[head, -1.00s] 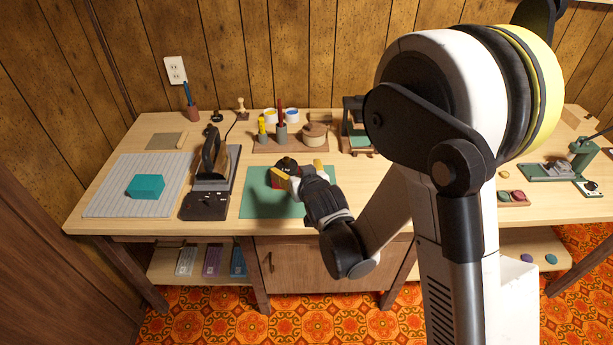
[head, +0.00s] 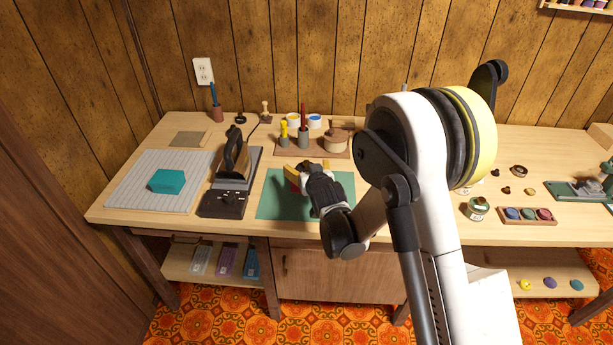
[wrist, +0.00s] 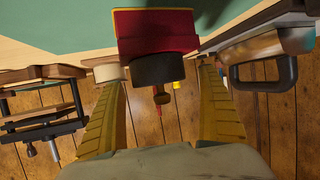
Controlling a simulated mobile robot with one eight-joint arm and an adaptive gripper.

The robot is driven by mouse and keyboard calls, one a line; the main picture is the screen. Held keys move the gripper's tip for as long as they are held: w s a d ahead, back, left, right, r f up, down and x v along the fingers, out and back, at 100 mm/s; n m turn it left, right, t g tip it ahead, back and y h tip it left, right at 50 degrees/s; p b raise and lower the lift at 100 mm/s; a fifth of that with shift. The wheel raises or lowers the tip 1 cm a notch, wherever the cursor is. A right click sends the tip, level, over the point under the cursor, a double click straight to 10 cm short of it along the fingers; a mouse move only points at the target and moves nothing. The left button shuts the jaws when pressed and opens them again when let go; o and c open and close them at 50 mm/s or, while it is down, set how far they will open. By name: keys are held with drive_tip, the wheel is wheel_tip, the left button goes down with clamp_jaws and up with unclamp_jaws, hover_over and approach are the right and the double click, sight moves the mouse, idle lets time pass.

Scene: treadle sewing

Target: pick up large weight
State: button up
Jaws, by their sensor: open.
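A dark round weight with a small knob (wrist: 157,69) stands against a red block (wrist: 155,32) in the wrist view, and seems to rest on it. I take this as the large weight. The red block lies on the green mat (head: 268,207). My gripper (wrist: 158,75) is open, with one yellow finger on each side of the weight and visible gaps between. In the head view my gripper (head: 308,169) is over the mat and hides most of the weight and block.
A press iron on its base (head: 222,203) stands left of the mat. A teal block (head: 167,181) lies on a grey ribbed mat. Behind is a tray with pots (head: 303,138). Small jars and dark round pieces (head: 518,170) lie to the right.

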drive_tip(key=shift+w, duration=0.1)
drive_tip(key=shift+c, duration=0.4)
drive_tip(key=c, duration=1.4)
drive_tip(key=shift+c, duration=0.3)
drive_tip(key=shift+r, duration=0.2)
